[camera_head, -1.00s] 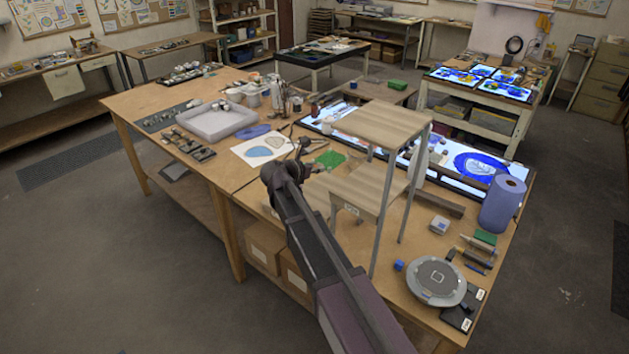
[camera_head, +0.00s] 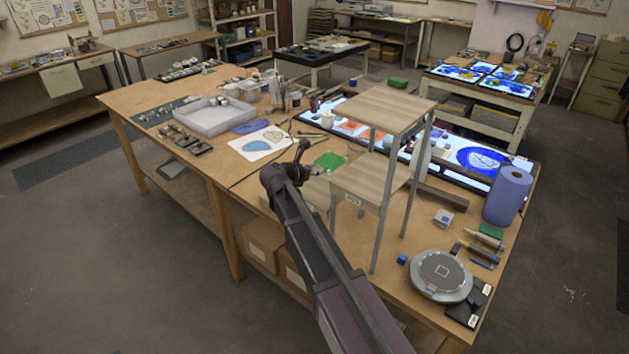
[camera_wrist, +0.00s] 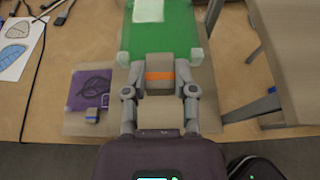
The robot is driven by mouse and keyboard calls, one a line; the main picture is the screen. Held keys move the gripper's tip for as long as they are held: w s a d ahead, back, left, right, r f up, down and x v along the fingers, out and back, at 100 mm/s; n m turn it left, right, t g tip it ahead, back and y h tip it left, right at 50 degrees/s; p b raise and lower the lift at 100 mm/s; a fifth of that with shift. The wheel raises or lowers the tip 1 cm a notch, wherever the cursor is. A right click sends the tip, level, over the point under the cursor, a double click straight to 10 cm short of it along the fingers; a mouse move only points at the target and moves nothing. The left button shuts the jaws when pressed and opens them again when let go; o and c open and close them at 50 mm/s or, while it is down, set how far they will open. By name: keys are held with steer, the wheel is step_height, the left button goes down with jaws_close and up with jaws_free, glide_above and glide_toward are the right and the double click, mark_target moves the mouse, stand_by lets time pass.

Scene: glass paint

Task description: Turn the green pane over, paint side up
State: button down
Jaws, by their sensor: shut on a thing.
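The green pane (camera_wrist: 160,36) fills the top middle of the wrist view, with pale pieces at its near corners and a whitish patch at its far end. I cannot tell which face carries the paint. A grey block with an orange band (camera_wrist: 160,74) sits at its near edge. My gripper (camera_wrist: 160,88) is shut on this block, a finger at each side. In the head view the green pane (camera_head: 329,160) shows just right of my dark wrist, by the wooden stand. My fingers are mostly hidden there.
A two-level wooden stand (camera_head: 385,107) rises close to the right of the pane. A purple pane (camera_wrist: 89,88) with a grey block lies to the left in the wrist view. A drawing sheet (camera_head: 262,143) and a grey tray (camera_head: 213,121) lie further left. A lit table (camera_head: 460,172) stands behind.

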mark_target(315, 193)
steer(key=shift+f+b, duration=0.45)
steer(key=shift+f, duration=0.4)
steer(key=shift+f, duration=0.1)
steer(key=shift+f+b, duration=2.3)
steer(key=shift+b, duration=0.1)
steer(key=shift+f+b, duration=0.55)
steer(key=shift+f, duration=0.05)
stand_by(0.8)
steer(key=shift+c, duration=1.7)
jaws_free()
steer(key=shift+r, duration=0.15)
